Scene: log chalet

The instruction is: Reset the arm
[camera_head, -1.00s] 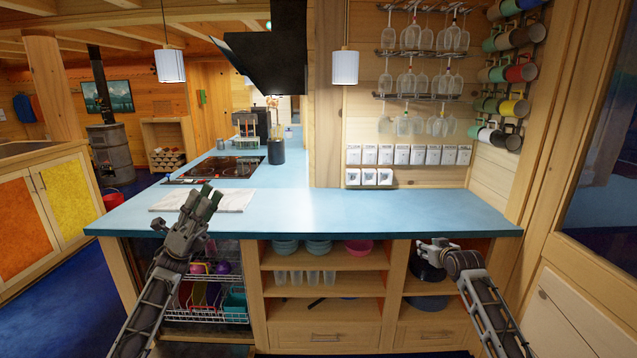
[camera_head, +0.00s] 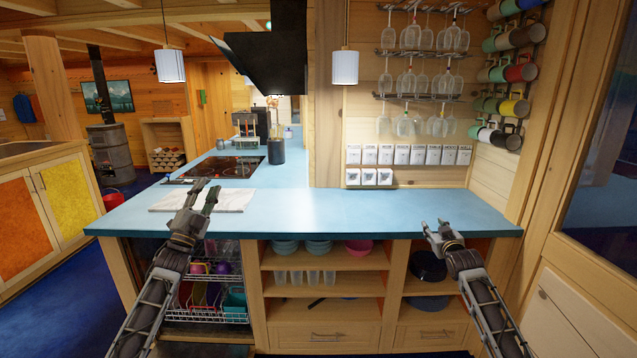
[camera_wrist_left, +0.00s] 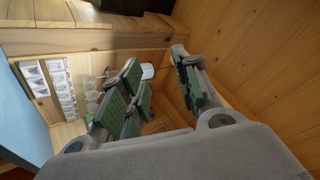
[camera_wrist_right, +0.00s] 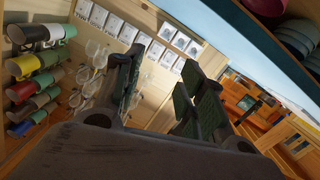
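My left gripper (camera_head: 205,189) is open and empty, in front of the blue counter (camera_head: 330,208) and overlapping the marble board (camera_head: 236,199) in the head view. In the left wrist view its two green-padded fingers (camera_wrist_left: 154,60) stand apart with nothing between them. My right gripper (camera_head: 435,228) is open and empty near the counter's front right edge. In the right wrist view its fingers (camera_wrist_right: 162,58) are also apart and empty. Neither gripper holds anything. Whether either touches the counter cannot be told.
Open shelves (camera_head: 322,262) with bowls and glasses are below the counter. A dish rack (camera_head: 228,313) is at lower left. A cooktop (camera_head: 228,167) and a dark container (camera_head: 277,152) stand farther back. Glasses and mugs hang at the back right. The middle of the counter is clear.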

